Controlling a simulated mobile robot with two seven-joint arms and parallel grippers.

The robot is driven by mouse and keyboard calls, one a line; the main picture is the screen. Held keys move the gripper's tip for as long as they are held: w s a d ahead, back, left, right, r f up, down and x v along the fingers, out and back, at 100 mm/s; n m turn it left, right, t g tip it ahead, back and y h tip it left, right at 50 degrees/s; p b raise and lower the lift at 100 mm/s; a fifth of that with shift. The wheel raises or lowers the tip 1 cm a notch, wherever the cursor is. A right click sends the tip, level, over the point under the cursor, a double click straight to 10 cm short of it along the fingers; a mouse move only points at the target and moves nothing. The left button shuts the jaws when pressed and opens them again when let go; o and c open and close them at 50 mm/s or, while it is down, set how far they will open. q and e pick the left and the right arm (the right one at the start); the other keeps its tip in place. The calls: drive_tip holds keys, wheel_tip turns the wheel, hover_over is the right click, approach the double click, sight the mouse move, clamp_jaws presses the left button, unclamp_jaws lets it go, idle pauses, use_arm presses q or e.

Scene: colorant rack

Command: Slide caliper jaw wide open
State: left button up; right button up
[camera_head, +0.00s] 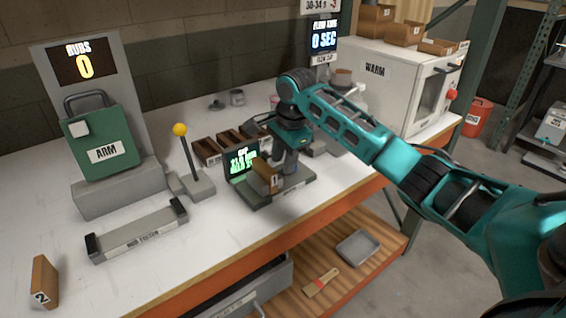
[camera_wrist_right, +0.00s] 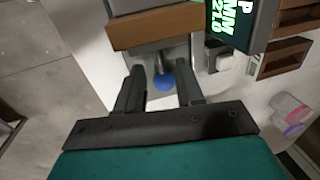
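The caliper is a grey device with a dark display (camera_head: 241,162) in green text, on the table's front middle. In the right wrist view the display (camera_wrist_right: 229,25) shows digits like 21.0 and MM. A wooden block (camera_head: 266,176) marked 1 is at the caliper, and it shows in the wrist view (camera_wrist_right: 155,28). My right gripper (camera_head: 287,160) points down over the caliper's right part. In the wrist view its fingers (camera_wrist_right: 160,92) are apart, with a blue round knob (camera_wrist_right: 163,82) between or beyond them; contact cannot be told. The jaws are mostly hidden. My left gripper is out of view.
A lever with a yellow ball (camera_head: 180,130), a flat grey tray-like fixture (camera_head: 138,232) and a block marked 2 (camera_head: 43,282) are left. Wooden bins (camera_head: 207,149) stand behind the caliper. A white warming oven (camera_head: 387,85) is back right.

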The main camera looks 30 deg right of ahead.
drive_tip(key=shift+w+f, duration=0.2)
drive_tip(key=shift+f, duration=0.65)
drive_tip(key=shift+c, duration=0.2)
clamp_jaws()
idle(0.6)
